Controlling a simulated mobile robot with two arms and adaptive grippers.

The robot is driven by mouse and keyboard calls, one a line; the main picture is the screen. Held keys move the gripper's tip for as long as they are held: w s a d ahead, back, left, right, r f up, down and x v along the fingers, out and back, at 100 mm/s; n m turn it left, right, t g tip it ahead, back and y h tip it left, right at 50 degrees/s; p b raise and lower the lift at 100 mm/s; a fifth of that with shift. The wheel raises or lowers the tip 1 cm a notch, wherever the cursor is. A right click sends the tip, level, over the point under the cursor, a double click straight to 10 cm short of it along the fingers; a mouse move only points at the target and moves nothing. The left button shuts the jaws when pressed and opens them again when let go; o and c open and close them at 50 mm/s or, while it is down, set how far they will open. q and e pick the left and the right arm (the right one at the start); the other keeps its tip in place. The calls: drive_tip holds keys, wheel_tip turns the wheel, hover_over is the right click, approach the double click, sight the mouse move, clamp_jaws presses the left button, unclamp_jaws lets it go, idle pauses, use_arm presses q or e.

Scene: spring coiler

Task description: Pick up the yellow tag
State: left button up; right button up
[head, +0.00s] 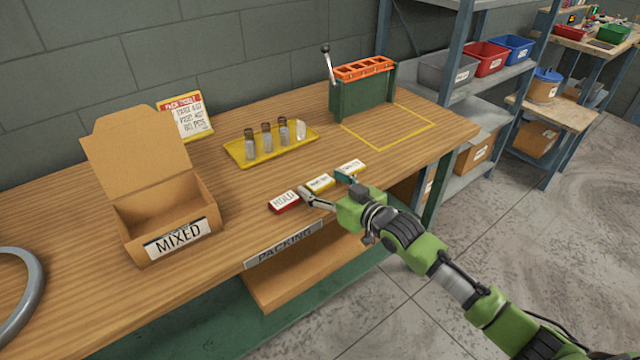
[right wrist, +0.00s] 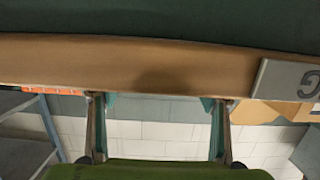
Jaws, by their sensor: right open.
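The yellow tag (head: 320,184) lies on the wooden bench near its front edge, between a red tag (head: 284,202) on its left and a teal tag (head: 350,169) on its right. Each has a white label on top. My right gripper (head: 328,190) is open and empty at the bench's front edge, its fingers spread on either side of the yellow tag's near end. Whether they touch a tag I cannot tell. In the right wrist view the open fingers (right wrist: 155,102) show against the bench edge, and no tag shows. My left gripper is not in view.
A yellow tray (head: 240,152) with several small cylinders stands behind the tags. An open MIXED box (head: 120,192) is at left, a green stand with an orange top (head: 362,92) at back right. The PACKING plate (head: 284,245) is on the front edge.

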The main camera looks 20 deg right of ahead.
drive_tip(key=c, duration=1.1)
